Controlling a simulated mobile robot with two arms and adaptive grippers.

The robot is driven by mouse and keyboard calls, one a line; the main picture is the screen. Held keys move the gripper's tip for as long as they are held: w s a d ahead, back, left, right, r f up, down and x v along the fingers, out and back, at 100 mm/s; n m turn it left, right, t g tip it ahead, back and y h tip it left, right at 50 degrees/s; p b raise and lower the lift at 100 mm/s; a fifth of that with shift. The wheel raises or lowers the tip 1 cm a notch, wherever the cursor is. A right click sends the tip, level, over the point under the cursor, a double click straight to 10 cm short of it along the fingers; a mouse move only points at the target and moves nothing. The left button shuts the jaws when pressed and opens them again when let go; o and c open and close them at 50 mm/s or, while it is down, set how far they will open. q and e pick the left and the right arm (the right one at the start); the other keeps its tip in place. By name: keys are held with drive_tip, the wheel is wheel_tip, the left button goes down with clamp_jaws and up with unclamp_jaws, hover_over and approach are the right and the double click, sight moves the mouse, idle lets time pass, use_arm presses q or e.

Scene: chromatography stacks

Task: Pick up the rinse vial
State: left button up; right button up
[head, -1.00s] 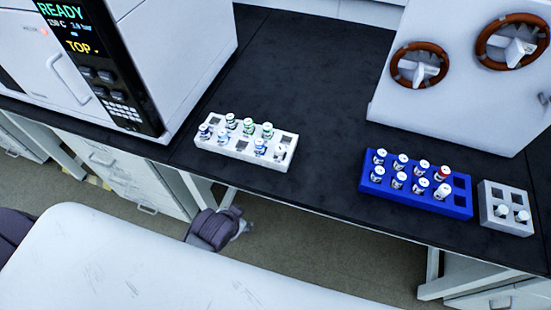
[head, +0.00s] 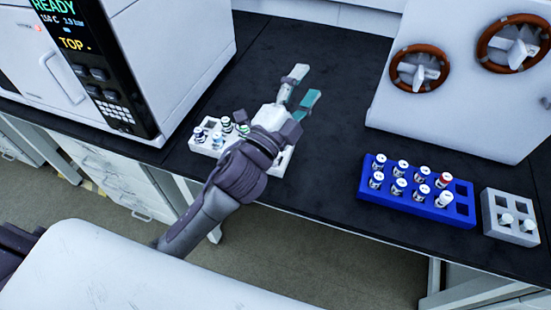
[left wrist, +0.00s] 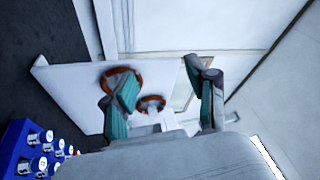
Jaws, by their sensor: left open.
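Several small capped vials (head: 217,138) stand in the white rack (head: 206,149) on the dark bench; I cannot tell which vial is the rinse vial. My left gripper (head: 303,86) is open and empty above the bench, reaching past the white rack, fingers pointing away. Its forearm and palm cover the right part of that rack and some vials. In the left wrist view the open fingers (left wrist: 163,90) have nothing between them. More vials (head: 403,167) stand in the blue rack (head: 452,186). Two white-capped vials (head: 506,218) stand in the grey rack (head: 488,205). My right gripper is not in view.
A white instrument with a display panel (head: 85,60) stands at left. A white cabinet with two brown-ringed round ports (head: 418,68) stands at back right. The dark bench (head: 330,120) is clear between the white and blue racks.

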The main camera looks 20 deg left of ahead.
use_arm(q)
drive_tip(key=s+d+r+m+g+h, duration=0.2)
drive_tip(key=d+r+m+g+h, duration=0.2)
drive_tip(key=d+m+h, duration=0.45)
drive_tip(key=s+d+r+m+g+h, duration=0.2)
drive_tip(key=d+r+m+g+h, duration=0.3)
drive_tip(key=m, duration=0.6)
drive_tip(key=s+d+f+m+g+h, duration=0.2)
drive_tip(key=s+f+m+g, duration=0.1)
drive_tip(key=m+g, duration=0.5)
drive_tip(key=m+g+y, duration=0.3)
drive_tip(key=m+y, duration=1.2)
drive_tip(key=y, duration=0.7)
hover_over(276, 160)
drive_tip(key=w+a, duration=0.1)
wheel_tip(276, 160, down, 14)
drive_tip(key=f, duration=0.7)
drive_tip(key=shift+w+a+f+p, duration=0.2)
drive_tip(key=shift+a+f+p, duration=0.05)
drive_tip(key=shift+p, duration=0.15)
drive_tip(key=shift+f, duration=0.55)
drive_tip(key=f, duration=0.2)
drive_tip(key=d+f+p, duration=0.1)
drive_tip(key=f, duration=0.1)
drive_tip(key=shift+s+f, duration=0.1)
drive_tip(key=shift+f, duration=0.45)
clamp_jaws()
